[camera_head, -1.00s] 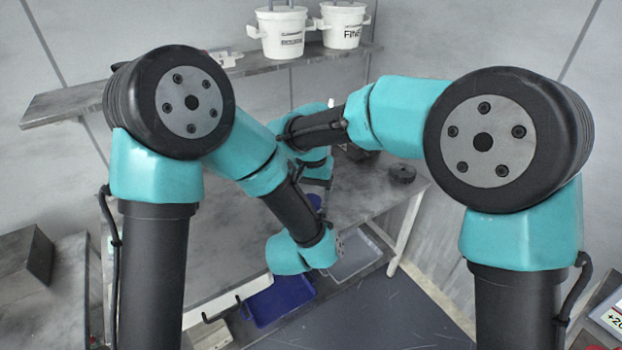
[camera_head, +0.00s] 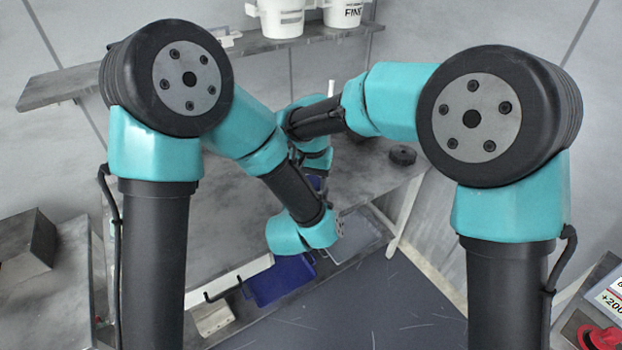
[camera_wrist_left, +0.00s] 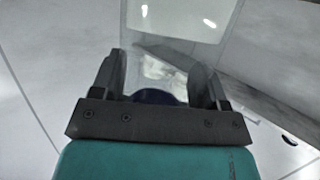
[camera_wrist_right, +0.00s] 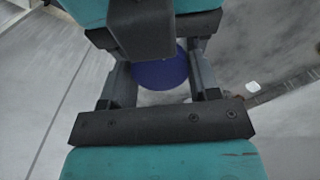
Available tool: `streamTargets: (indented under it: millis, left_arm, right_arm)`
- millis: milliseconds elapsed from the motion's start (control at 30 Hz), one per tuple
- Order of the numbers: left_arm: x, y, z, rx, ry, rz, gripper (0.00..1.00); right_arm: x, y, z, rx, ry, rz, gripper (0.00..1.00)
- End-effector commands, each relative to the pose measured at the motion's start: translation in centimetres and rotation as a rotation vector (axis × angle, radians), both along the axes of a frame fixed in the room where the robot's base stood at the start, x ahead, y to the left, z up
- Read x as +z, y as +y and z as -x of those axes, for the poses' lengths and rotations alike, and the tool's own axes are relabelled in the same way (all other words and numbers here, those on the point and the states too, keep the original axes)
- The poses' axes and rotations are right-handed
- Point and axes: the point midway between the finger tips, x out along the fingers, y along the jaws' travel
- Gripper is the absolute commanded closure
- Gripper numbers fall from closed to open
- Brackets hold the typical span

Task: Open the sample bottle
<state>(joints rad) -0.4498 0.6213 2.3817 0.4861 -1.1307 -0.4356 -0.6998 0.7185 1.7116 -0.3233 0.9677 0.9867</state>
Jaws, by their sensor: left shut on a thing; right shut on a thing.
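The sample bottle shows only in part. In the right wrist view a round dark blue part (camera_wrist_right: 160,72), which looks like its cap or body, sits between the fingers of my right gripper (camera_wrist_right: 158,80), shut on it. In the left wrist view a dark blue part (camera_wrist_left: 154,97) lies between the fingers of my left gripper (camera_wrist_left: 160,82), also shut on the bottle. A dark and teal part of my other arm crosses the top of the right wrist view. In the head view my arms meet over the bench and hide most of the bottle; a small blue patch (camera_head: 315,183) shows there.
A wall shelf (camera_head: 60,88) holds two white buckets (camera_head: 282,20). The bench (camera_head: 215,200) carries a black puck (camera_head: 402,155). A blue tray (camera_head: 282,278) and a grey tray (camera_head: 355,240) are at the bench's front. A display (camera_head: 612,300) stands at the right.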

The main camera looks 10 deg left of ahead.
Motion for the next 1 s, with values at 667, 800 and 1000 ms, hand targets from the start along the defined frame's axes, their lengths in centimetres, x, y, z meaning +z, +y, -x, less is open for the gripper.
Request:
streamTargets:
  millis: [667, 800, 1000]
  left_arm:
    - [0.0, 0.0, 0.0, 0.000, -0.001, 0.000, 0.98]
    - [0.0, 0.0, 0.0, 0.000, -0.001, 0.000, 0.98]
    - [0.0, 0.0, 0.0, 0.000, -0.001, 0.000, 0.98]
  right_arm:
    - [0.4, 0.0, 0.0, 0.000, -0.001, -0.001, 0.19]
    - [1.8, 0.0, 0.0, 0.000, -0.003, -0.002, 0.19]
    - [3.9, 0.0, 0.0, 0.000, -0.001, -0.001, 0.19]
